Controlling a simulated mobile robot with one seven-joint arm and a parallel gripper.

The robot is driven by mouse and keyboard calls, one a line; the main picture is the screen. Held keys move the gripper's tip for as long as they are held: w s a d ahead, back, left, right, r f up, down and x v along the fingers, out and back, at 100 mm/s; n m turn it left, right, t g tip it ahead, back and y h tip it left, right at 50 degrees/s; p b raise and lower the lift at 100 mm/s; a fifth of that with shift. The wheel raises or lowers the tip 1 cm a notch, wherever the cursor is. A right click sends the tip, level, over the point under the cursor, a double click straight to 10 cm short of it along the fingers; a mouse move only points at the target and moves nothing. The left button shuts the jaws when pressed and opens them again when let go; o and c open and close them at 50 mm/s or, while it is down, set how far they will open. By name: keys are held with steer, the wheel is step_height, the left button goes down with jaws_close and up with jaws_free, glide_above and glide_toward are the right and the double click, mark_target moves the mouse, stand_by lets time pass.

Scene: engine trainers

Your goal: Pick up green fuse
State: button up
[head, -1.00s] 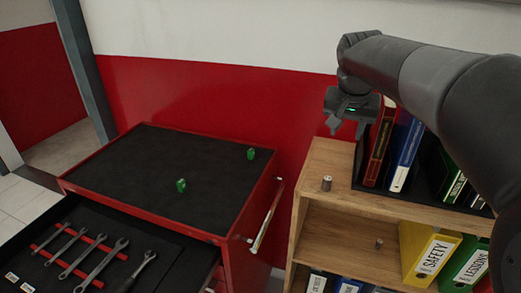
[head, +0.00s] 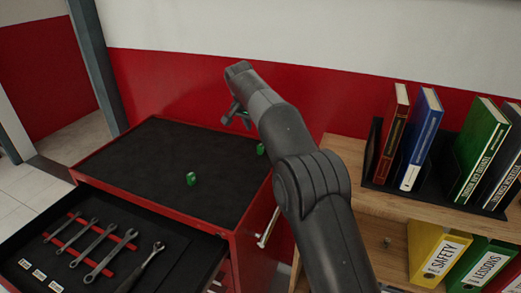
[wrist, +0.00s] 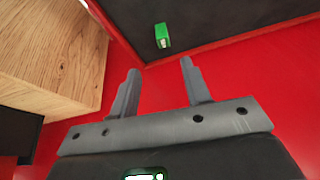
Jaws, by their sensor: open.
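Two green fuses lie on the black top of the red tool cabinet (head: 150,165). The nearer green fuse (head: 192,179) is near the middle of the top in the head view. The farther green fuse (head: 261,149) is near the right edge, partly hidden by my arm. My gripper (head: 236,116) is above the back of the cabinet, partly hidden by my wrist. In the wrist view my gripper (wrist: 160,82) is open and empty, with one green fuse (wrist: 162,36) beyond the fingertips, close to the cabinet's red edge.
An open drawer with several wrenches (head: 95,245) juts out at the front left. A wooden shelf (head: 440,208) with books and binders stands at the right. A red and white wall (head: 170,90) is behind the cabinet.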

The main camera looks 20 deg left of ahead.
mark_target(259, 146)
steer(key=x, duration=0.6)
steer(key=shift+s+a, duration=0.1)
steer(key=shift+a, duration=0.2)
steer(key=x, duration=0.5)
steer(key=shift+s+a+f, duration=0.1)
steer(key=shift+s+f, duration=0.1)
steer(key=shift+f, duration=0.05)
jaws_close()
